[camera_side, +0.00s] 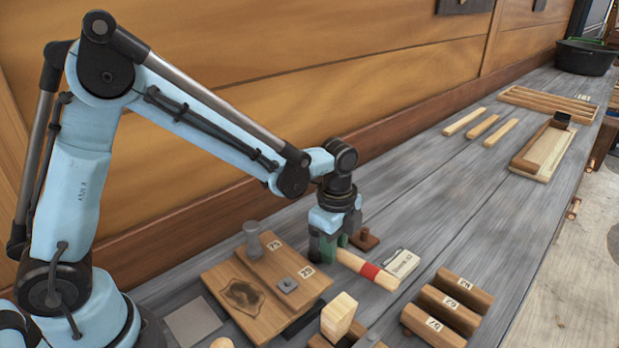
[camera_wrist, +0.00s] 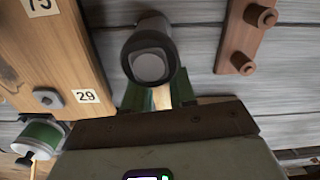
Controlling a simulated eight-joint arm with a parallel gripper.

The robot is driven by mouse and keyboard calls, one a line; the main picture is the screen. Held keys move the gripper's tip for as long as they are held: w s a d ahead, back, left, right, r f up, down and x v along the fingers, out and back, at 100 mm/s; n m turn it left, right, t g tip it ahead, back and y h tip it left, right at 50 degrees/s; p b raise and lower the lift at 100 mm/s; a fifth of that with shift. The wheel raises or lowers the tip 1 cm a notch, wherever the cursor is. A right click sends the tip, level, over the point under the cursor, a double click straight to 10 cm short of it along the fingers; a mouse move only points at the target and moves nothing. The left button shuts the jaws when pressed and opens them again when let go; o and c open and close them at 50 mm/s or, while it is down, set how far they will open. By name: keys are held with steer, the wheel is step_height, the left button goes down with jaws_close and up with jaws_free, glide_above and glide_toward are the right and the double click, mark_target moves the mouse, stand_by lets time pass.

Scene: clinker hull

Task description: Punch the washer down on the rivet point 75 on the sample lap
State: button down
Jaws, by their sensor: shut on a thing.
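The sample lap (camera_side: 222,276) is a stepped wooden board on the bench, with tags 75 (camera_side: 274,244) and 29 (camera_side: 306,271). A grey cylinder (camera_side: 252,240), seemingly a punch, stands upright beside tag 75 and hides what is under it. A square grey washer (camera_side: 287,284) sits on a point beside tag 29 and also shows in the wrist view (camera_wrist: 47,98). My gripper (camera_side: 329,246), right of the lap, is shut on the wooden handle of a hammer (camera_side: 368,270) with a red band. Its dark cylindrical head (camera_wrist: 150,58) shows beyond my fingers in the wrist view.
A brown peg rack (camera_side: 365,239) and a white labelled card (camera_side: 402,263) lie close to my gripper. Numbered wooden blocks (camera_side: 448,308) and an upright pale block (camera_side: 338,315) stand in front. The wooden hull wall (camera_side: 300,95) runs behind.

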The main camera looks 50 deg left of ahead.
steer(key=shift+r, duration=0.65)
steer(key=shift+r, duration=3.95)
steer(key=c, duration=1.6)
jaws_free()
jaws_close()
